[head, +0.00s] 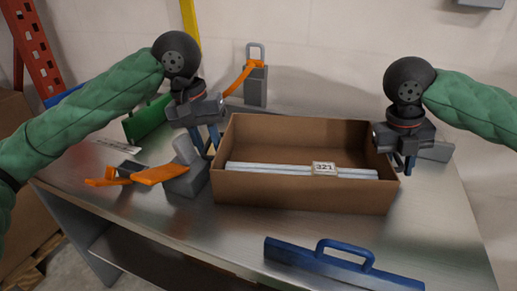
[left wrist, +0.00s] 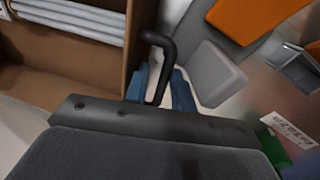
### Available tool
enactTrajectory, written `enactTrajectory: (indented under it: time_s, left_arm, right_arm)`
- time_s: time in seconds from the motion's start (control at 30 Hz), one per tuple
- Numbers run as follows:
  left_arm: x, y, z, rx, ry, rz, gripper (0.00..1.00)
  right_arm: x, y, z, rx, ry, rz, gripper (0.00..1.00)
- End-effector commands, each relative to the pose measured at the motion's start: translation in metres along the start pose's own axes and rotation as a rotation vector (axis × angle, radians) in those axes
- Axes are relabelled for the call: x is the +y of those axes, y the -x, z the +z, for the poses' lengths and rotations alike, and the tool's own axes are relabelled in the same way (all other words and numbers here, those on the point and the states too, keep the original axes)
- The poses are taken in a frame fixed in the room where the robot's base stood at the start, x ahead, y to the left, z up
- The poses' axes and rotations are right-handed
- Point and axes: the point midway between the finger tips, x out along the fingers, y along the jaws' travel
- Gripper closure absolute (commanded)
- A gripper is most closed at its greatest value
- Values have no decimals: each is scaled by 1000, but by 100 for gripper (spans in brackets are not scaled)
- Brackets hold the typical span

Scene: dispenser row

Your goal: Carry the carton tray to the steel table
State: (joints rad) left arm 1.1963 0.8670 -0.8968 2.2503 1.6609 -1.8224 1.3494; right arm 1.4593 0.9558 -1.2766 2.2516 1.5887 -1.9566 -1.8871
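The carton tray (head: 300,194), an open brown cardboard box, sits upright on the steel table (head: 215,232). It holds several pale rods and a small tag reading 321 (head: 324,168). My left gripper (head: 207,142) points down beside the tray's left end. In the left wrist view its two blue fingers (left wrist: 160,90) stand apart beside the carton wall (left wrist: 112,62), with a dark bent bar between them. I cannot tell whether they touch it. My right gripper (head: 403,164) points down at the tray's right end. Whether its fingers pinch anything is hidden.
A blue bar with a handle (head: 335,268) lies at the table's front edge. A grey block with orange parts (head: 187,180) stands close left of the tray. A grey dispenser with an orange arm (head: 256,84) stands behind, and a green piece (head: 146,120) is at back left.

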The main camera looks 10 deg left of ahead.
Motion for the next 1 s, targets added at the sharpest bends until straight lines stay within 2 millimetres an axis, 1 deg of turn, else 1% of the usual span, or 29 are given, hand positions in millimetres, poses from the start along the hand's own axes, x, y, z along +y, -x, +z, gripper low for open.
enactTrajectory:
  time_s: [0.03,0.1,0.2,0.4,0.53,0.63,0.8,1.0]
  left_arm:
    - [1,14,0,9,-2,0,68]
    - [2,26,0,13,-1,2,68]
    - [2,40,-1,19,1,2,68]
    - [2,56,-1,24,2,4,68]
    - [2,60,-1,26,2,4,68]
    - [2,60,-2,26,2,4,68]
    - [2,60,-2,26,3,4,68]
    - [2,60,-2,26,3,4,68]
  right_arm:
    - [-1,3,0,-1,0,0,68]
    - [-1,4,0,-1,0,0,68]
    - [-1,5,0,-1,-1,0,68]
    - [-1,6,0,-1,-1,0,68]
    - [-1,9,0,-2,-1,1,68]
    - [-1,18,1,-4,-2,2,68]
    - [-1,45,1,-4,-1,1,68]
    - [-1,73,1,-4,-1,-1,68]
